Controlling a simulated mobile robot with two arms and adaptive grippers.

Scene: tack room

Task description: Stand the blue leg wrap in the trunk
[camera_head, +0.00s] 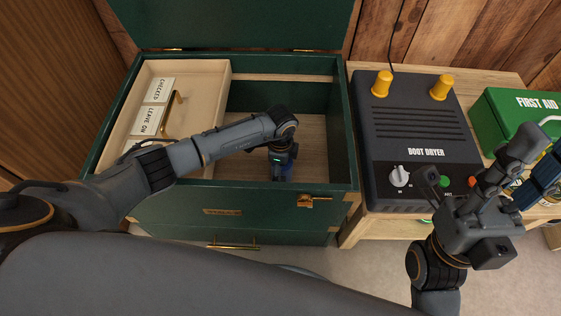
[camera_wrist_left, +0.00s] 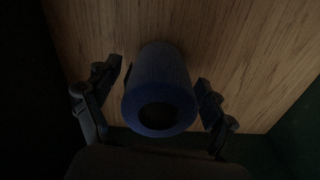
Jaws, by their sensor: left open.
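The blue leg wrap (camera_wrist_left: 160,88) is a roll with a dark hollow end facing the left wrist camera. It appears to stand on end on the wooden floor of the green trunk (camera_head: 180,210). In the head view only a little of the blue wrap (camera_head: 282,172) shows under my left gripper (camera_head: 283,160). In the left wrist view my left gripper (camera_wrist_left: 154,95) is open, one finger on each side of the wrap, with a gap visible on the left. My right gripper (camera_head: 475,172) is open and empty over the front of the boot dryer.
A boot dryer (camera_head: 420,128) with yellow pegs stands on a wooden bench (camera_head: 362,226) right of the trunk. A green first aid box (camera_head: 510,110) and a dark blue item (camera_head: 543,180) are further right. A cream tray (camera_head: 200,85) with labels fills the trunk's left side.

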